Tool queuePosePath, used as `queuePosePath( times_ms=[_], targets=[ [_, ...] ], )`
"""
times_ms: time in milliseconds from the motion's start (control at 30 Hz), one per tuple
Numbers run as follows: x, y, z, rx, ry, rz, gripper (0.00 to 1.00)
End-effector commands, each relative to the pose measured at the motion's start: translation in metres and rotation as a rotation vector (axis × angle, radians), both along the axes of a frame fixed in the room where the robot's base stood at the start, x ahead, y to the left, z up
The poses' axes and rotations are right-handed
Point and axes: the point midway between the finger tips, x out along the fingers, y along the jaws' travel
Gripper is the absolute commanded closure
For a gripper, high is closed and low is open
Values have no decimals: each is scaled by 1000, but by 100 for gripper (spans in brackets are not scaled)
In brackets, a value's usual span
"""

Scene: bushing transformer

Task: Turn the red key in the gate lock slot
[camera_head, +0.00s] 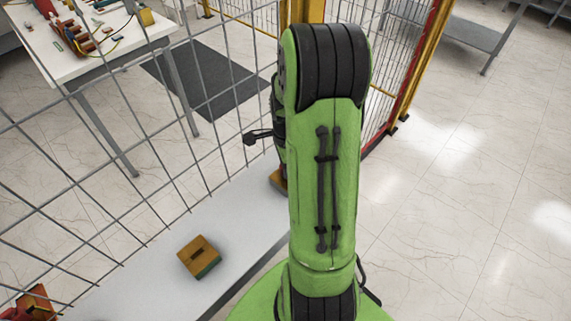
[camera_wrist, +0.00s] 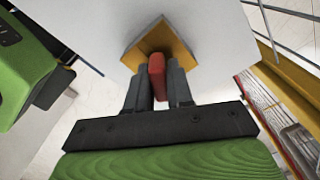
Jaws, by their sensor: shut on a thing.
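In the wrist view, my gripper (camera_wrist: 158,88) is shut on the red key (camera_wrist: 157,76), which stands between the two dark fingers. The key's far end meets a wooden, yellow-brown block (camera_wrist: 152,42) on a white surface. Whether the key sits inside a slot there cannot be told, as the key and fingers cover that spot. In the head view, my green arm hides the gripper and the key. Part of a wooden block (camera_head: 277,181) shows at the arm's left edge, on the white bench.
A second wooden block with a dark slot (camera_head: 198,257) sits on the white bench (camera_head: 150,285). A wire mesh fence (camera_head: 100,180) runs along the bench's far side. A red object (camera_head: 35,303) is at the lower left. A table with parts (camera_head: 85,45) stands behind the fence. Open floor lies right.

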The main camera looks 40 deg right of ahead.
Motion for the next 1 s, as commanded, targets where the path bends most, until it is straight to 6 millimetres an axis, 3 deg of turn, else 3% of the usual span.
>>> queuePosePath(
  times_ms=[167, 433, 767, 1000],
  targets=[
    [1, 0, 0, -1, -2, -23, 100],
    [0, 0, 0, -2, -2, -480, 100],
    [0, -1, 0, -2, -2, -547, 100],
    [0, -1, 0, -2, -3, -972, 100]
  ],
)
